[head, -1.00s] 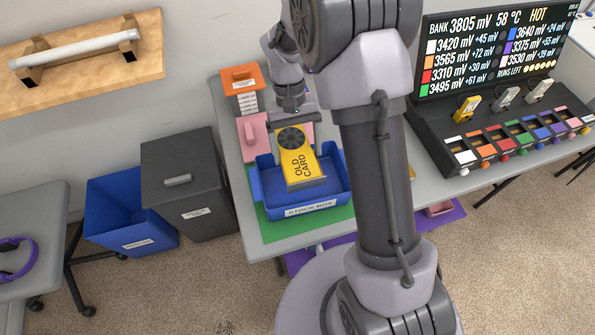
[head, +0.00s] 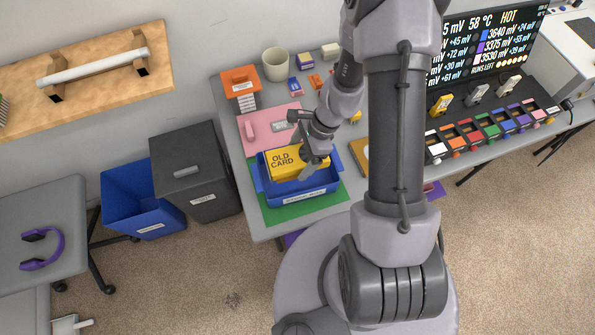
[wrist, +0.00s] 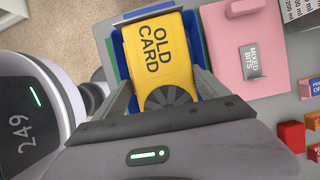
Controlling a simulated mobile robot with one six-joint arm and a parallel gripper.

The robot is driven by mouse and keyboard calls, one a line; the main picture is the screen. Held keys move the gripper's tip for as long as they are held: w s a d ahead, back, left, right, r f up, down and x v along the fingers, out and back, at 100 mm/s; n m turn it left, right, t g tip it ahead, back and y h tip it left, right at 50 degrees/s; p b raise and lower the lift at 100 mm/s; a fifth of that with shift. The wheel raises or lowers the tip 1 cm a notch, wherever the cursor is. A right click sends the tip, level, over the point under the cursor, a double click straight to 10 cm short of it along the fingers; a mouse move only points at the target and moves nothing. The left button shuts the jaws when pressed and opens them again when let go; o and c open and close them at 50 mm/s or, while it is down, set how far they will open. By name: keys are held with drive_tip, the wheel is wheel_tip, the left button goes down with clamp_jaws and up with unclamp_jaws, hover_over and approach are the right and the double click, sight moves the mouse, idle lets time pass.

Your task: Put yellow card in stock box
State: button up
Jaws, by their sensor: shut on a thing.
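The yellow card (head: 284,158), marked OLD CARD, has a dark round fan at one end. The stock box (head: 268,203) is a blue open tray on a green mat. My gripper (head: 313,163) is shut on the fan end of the card, at its right in the head view. The card is over or partly within the box; I cannot tell whether it touches the floor. In the wrist view the card (wrist: 158,45) lies between my fingers (wrist: 165,90), with blue box edges (wrist: 117,48) showing beside it.
A dark lidded bin (head: 195,165) and a blue bin (head: 140,205) stand left of the table.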

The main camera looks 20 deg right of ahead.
wheel_tip(320, 180, down, 10)
drive_tip(key=b, duration=0.4)
drive_tip(key=shift+r, duration=0.2)
drive_tip(key=shift+f, duration=0.2)
drive_tip(key=o, duration=1.7)
drive_tip(key=shift+o, duration=0.2)
drive_tip(key=shift+r, duration=0.15)
